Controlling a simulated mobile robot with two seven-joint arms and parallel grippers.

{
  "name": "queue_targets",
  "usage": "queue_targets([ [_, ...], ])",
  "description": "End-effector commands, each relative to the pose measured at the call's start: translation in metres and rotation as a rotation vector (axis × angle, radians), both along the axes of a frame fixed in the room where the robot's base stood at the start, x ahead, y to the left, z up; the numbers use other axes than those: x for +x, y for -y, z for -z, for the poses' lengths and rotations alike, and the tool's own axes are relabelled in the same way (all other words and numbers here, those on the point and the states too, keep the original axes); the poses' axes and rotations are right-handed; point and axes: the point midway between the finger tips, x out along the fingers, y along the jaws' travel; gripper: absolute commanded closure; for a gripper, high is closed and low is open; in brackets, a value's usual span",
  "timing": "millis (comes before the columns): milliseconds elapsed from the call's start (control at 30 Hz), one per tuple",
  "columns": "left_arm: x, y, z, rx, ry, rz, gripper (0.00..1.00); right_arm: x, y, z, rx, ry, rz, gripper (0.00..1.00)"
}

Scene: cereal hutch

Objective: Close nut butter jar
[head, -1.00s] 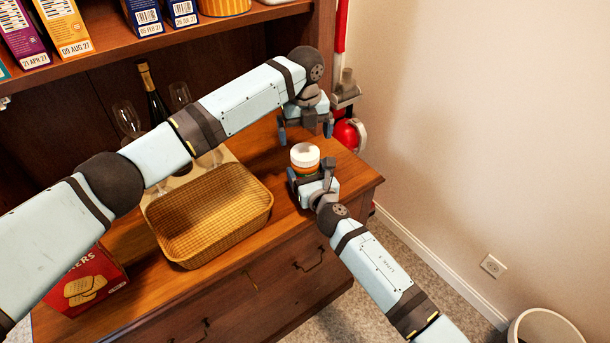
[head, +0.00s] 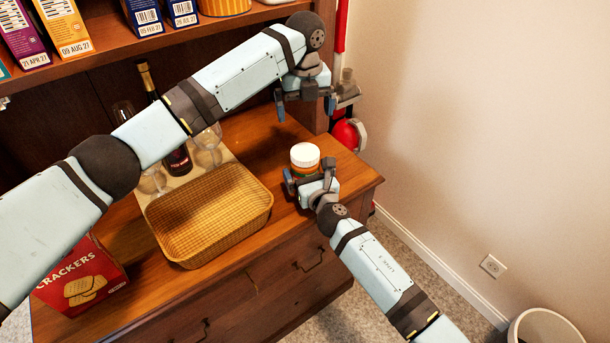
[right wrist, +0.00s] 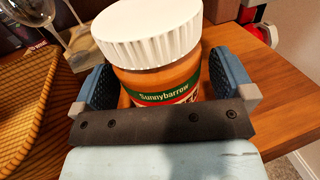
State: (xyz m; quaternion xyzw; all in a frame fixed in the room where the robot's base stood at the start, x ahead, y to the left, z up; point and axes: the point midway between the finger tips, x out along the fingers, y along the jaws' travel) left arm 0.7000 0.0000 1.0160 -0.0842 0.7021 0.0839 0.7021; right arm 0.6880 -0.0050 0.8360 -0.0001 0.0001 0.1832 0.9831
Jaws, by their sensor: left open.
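The nut butter jar (head: 304,170) stands upright near the right end of the wooden counter, with an orange body and a green "Sunnybarrow" label. Its white ribbed lid (head: 305,155) sits on top and looks level. The jar and lid also fill the middle of the right wrist view (right wrist: 160,82). My right gripper (head: 308,171) is low beside the jar, its fingers spread on either side of it. In the right wrist view a gap shows between the jar and the right finger. My left gripper (head: 305,98) is open and empty, above and behind the jar.
A wicker basket (head: 215,243) sits left of the jar. Behind it are a dark bottle (head: 178,160) and wine glasses (head: 207,148). A red crackers box (head: 85,283) stands at the left. Cereal boxes (head: 75,30) line the shelf above. A red extinguisher (head: 345,134) is beyond the counter's right end.

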Motion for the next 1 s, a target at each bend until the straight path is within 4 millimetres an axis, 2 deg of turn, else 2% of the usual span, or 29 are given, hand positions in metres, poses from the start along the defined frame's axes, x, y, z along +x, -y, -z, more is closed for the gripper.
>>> queue_targets([
  [167,0.0,0.0,-0.002,0.0,0.0,0.0,0.0,-0.006,0.003,0.0,-0.001,-0.001,0.0,0.0],
  [267,0.0,0.0,-0.006,0.0,0.0,0.0,0.0,-0.02,0.008,0.0,-0.002,-0.002,-0.001,0.0],
  [700,0.0,0.0,-0.016,0.0,0.0,0.0,0.0,-0.108,0.042,0.0,-0.001,-0.001,-0.001,0.0],
  [833,0.0,0.0,-0.016,0.0,0.0,0.0,0.0,-0.122,0.047,0.0,0.001,-0.001,0.0,0.0],
  [1000,0.0,0.0,-0.016,0.0,0.0,0.0,0.0,-0.129,0.05,0.0,0.0,0.0,0.0,0.0],
])
